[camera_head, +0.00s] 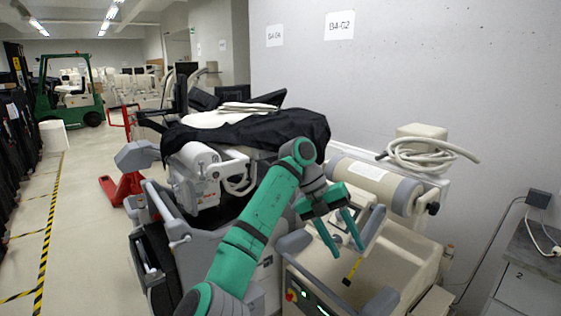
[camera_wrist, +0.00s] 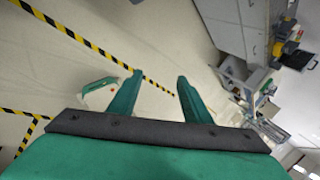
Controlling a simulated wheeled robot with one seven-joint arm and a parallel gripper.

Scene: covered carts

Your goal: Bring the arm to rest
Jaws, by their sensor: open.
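My gripper (camera_head: 345,247) is at the end of my green and grey arm, in front of the beige machine cart (camera_head: 403,252) in the head view. Its two green fingers are apart and point down toward the right, with nothing between them. The wrist view also shows my gripper (camera_wrist: 158,82) open and empty. Behind the fingers there is a pale floor with yellow and black tape. I cannot tell whether the fingers touch the cart.
A cart with a black cover (camera_head: 290,130) stands behind my arm. A coiled pale hose (camera_head: 425,155) lies on the cart at right, near the wall. A grey cabinet (camera_head: 530,275) stands far right. A green forklift (camera_head: 68,100) stands far left. The taped aisle floor (camera_head: 85,215) is clear.

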